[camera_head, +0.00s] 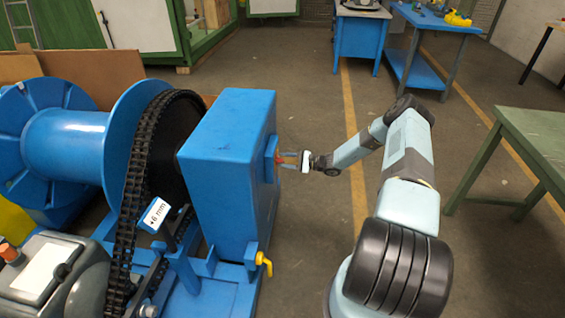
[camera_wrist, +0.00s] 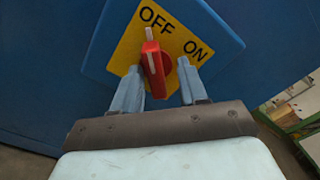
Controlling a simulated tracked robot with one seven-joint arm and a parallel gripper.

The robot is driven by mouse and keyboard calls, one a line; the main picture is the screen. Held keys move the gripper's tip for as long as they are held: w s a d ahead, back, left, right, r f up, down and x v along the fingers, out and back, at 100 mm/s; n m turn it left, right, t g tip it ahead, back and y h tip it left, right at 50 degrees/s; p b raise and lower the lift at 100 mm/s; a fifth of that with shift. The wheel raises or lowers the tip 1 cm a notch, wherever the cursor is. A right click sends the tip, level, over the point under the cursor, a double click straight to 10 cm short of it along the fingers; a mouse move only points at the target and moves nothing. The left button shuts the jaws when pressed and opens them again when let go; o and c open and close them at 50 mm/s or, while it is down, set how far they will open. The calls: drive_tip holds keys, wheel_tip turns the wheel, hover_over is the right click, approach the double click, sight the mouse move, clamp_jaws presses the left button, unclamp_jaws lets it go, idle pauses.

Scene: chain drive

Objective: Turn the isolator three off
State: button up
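The isolator is a red rotary handle (camera_wrist: 154,68) on a yellow plate (camera_wrist: 128,50) marked OFF and ON, set on a blue box. In the wrist view the handle's white mark points up, towards the OFF lettering. My gripper (camera_wrist: 159,84) has its two fingers apart below and on either side of the handle. The left finger is close to the handle; I cannot tell whether it touches. A gap shows between the handle and the right finger. In the head view my gripper (camera_head: 290,159) reaches the side of the blue housing (camera_head: 225,165), with a bit of red between its fingers.
A chain (camera_head: 140,180) and blue drum (camera_head: 70,145) stand left of the housing. A yellow valve handle (camera_head: 264,263) sits low on the frame. A green table (camera_head: 535,130) stands at the right.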

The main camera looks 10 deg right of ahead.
drive_tip(key=shift+s+f, duration=0.1)
drive_tip(key=v, duration=1.3)
drive_tip(key=shift+d, duration=0.35)
drive_tip(key=s+a+r+n+g+h, duration=0.3)
drive_tip(key=s+a+r, duration=0.1)
drive_tip(key=r, duration=0.9)
drive_tip(key=s+a+r+n+g+h, duration=0.2)
drive_tip(key=s+a+r+n+h, duration=0.25)
drive_tip(key=r, duration=0.85)
drive_tip(key=s+a+r+n+g+h, duration=0.25)
drive_tip(key=s+a+r, duration=0.2)
drive_tip(key=r, duration=0.75)
drive_tip(key=s+a+r+n+t+h, duration=0.25)
drive_tip(key=s+r+h, duration=0.25)
drive_tip(key=s+r, duration=0.95)
drive_tip(key=s+r+t+h, duration=0.1)
drive_tip(key=s+r+t, duration=0.1)
drive_tip(key=s, duration=1.4)
drive_tip(key=shift+d+n+t+h, duration=0.3)
drive_tip(key=shift+n+t, duration=0.15)
drive_tip(key=shift+t, duration=0.35)
